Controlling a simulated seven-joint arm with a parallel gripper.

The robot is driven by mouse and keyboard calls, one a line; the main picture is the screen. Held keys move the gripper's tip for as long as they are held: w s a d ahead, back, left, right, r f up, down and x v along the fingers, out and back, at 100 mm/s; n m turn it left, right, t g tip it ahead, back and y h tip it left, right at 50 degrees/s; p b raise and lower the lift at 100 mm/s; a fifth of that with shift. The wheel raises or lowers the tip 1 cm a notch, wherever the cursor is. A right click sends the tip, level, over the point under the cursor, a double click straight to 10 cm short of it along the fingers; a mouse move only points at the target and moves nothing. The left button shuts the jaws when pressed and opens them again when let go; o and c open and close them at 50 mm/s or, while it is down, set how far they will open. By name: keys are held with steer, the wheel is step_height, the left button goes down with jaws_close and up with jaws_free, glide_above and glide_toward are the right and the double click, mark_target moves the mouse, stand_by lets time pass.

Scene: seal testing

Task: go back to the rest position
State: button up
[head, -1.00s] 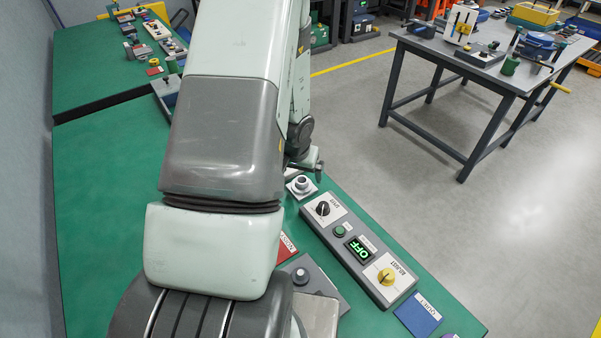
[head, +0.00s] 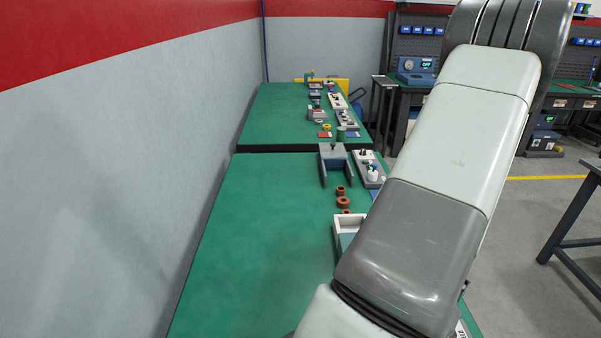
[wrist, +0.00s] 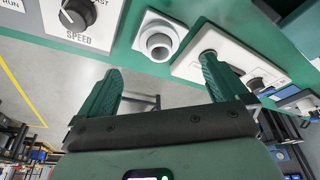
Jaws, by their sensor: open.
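My gripper (wrist: 160,88) shows in the wrist view with its two green fingers spread apart and nothing between them. Beyond the fingertips are a white-grey round fitting on a square plate (wrist: 160,42) and a light panel with a round opening (wrist: 225,48). The fingers appear apart from the fitting, though the right finger overlaps the panel in the picture. In the head view my arm crosses the right half and hides part of the green bench (head: 270,245); my gripper is hidden there.
A control box with a black SPEED knob (wrist: 77,14) is at the wrist view's upper left. In the head view, a grey fixture (head: 334,160), brown rings (head: 343,202) and a white tray (head: 347,222) stand on the bench. A grey wall (head: 130,170) runs along the left.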

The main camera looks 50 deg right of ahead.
steer(key=w+a+r+n+t, duration=0.2)
steer(key=w+a+r+n, duration=0.25)
steer(key=w+r, duration=0.7)
steer(key=w+a+r+n+t, duration=0.25)
steer(key=w+a+r, duration=0.45)
steer(key=w, duration=0.8)
steer(key=w+a+r+n+t+y, duration=0.1)
steer(key=w+a+r+n, duration=0.15)
steer(key=a+r, duration=0.4)
steer(key=w+a+r+n+y, duration=0.1)
steer(key=a+r+n, duration=0.25)
steer(key=a, duration=0.55)
steer(key=w+a+r+n+t+y, duration=0.1)
steer(key=a+r+n+y, duration=0.1)
steer(key=a+r, duration=0.45)
steer(key=s+a+r+n, duration=0.1)
steer(key=s+a+n, duration=0.4)
steer(key=s+a, duration=0.7)
steer(key=shift+h, duration=0.3)
